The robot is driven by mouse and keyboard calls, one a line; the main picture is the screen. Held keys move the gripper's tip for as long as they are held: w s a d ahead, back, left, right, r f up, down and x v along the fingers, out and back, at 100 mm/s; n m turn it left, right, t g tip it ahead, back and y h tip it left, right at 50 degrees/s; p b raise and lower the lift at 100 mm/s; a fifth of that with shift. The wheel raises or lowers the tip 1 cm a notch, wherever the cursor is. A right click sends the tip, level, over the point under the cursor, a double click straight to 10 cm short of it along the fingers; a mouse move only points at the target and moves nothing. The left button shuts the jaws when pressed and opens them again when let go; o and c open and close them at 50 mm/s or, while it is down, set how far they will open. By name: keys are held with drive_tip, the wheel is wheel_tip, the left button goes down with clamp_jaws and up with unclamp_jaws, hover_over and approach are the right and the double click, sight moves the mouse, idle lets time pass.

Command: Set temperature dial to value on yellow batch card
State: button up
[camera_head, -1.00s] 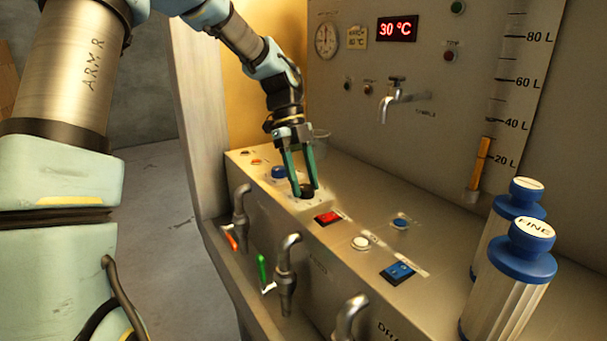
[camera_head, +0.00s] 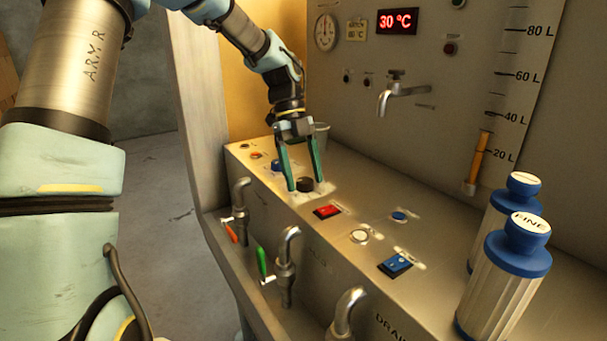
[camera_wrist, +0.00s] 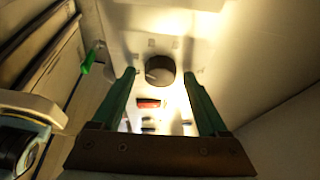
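The temperature dial appears to be the black round knob (camera_head: 305,184) on the sloped metal console; it also shows in the wrist view (camera_wrist: 160,70) with a pale pointer mark at its left. My gripper (camera_head: 305,186) is open, its green fingers on either side of the knob with gaps. In the wrist view the fingertips (camera_wrist: 161,72) flank the knob without visible contact.
A blue knob (camera_head: 277,166) lies left of the dial, a red rocker switch (camera_head: 327,212) right of it. A blue switch (camera_head: 396,265) and white button (camera_head: 359,237) are nearer. Taps line the front edge; two blue-capped canisters (camera_head: 505,275) stand at right.

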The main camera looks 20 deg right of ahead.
drive_tip(key=b+v, duration=0.1)
drive_tip(key=v, duration=0.9)
drive_tip(key=shift+r, duration=0.4)
drive_tip(key=shift+w, duration=0.1)
drive_tip(key=s+a+f+n+t, duration=0.2)
drive_tip(key=s+a+f+n, duration=0.1)
drive_tip(key=a+n, duration=0.7)
drive_tip(key=s+a+f+n+t, duration=0.2)
drive_tip(key=a+f+n, duration=0.4)
drive_tip(key=a+n, duration=0.4)
drive_tip(key=s+a+f+n+t+p, duration=0.1)
drive_tip(key=s+a+f+n+t, duration=0.1)
drive_tip(key=a+n, duration=0.8)
wheel_tip(320, 180, down, 3)
drive_tip(key=s+n, duration=0.1)
drive_tip(key=n, duration=0.1)
drive_tip(key=shift+s+n+y, duration=0.3)
drive_tip(key=shift+s+n, duration=0.1)
drive_tip(key=shift+r, duration=0.1)
